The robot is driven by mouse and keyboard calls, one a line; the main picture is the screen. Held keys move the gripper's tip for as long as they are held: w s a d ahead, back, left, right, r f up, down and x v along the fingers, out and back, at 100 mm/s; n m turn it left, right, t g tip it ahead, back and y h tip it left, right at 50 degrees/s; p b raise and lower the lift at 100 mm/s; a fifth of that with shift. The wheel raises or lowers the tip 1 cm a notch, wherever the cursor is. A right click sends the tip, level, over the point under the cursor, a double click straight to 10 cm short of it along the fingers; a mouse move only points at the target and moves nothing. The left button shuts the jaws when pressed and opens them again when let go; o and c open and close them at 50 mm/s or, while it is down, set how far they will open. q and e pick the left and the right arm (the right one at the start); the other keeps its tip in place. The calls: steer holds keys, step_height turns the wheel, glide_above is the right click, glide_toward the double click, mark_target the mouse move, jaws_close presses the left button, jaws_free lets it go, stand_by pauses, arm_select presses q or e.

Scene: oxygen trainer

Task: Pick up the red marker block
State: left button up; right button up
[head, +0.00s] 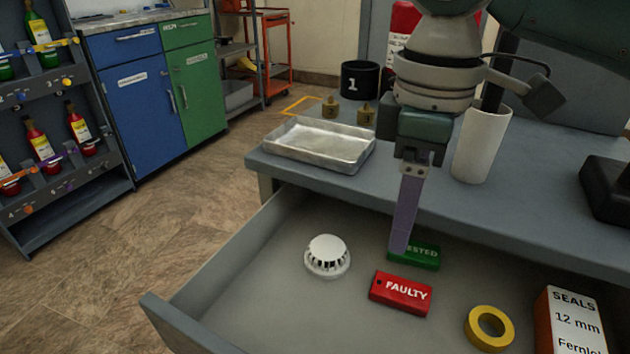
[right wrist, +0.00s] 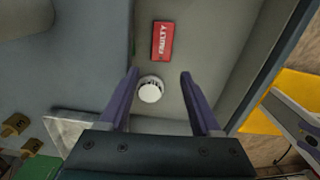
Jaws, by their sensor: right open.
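The red marker block (head: 401,292), labelled FAULTY, lies flat in the open drawer (head: 240,262), in front of the green TESTED block (head: 420,257). In the right wrist view the red block (right wrist: 163,41) shows whole, beyond the fingertips. My right gripper (head: 401,250) points down over the drawer and hides part of the green block in the head view. My left gripper is not in view.
A white round detector (head: 327,257) lies left of the blocks. A yellow tape ring (head: 489,328) and a SEALS box (head: 570,322) are at the right. A metal tray (head: 320,144) and a white cylinder (head: 481,145) stand on the bench above the drawer.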

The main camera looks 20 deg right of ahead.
steer(key=b, duration=0.2)
glide_above(388, 285)
steer(key=f, duration=0.5)
steer(key=shift+s, duration=0.2)
step_height(388, 285, down, 6)
steer(key=shift+w+f+b, duration=0.1)
steer(key=shift+w+b, duration=0.05)
steer(key=shift+b, duration=1)
jaws_close()
steer(key=shift+r, duration=0.2)
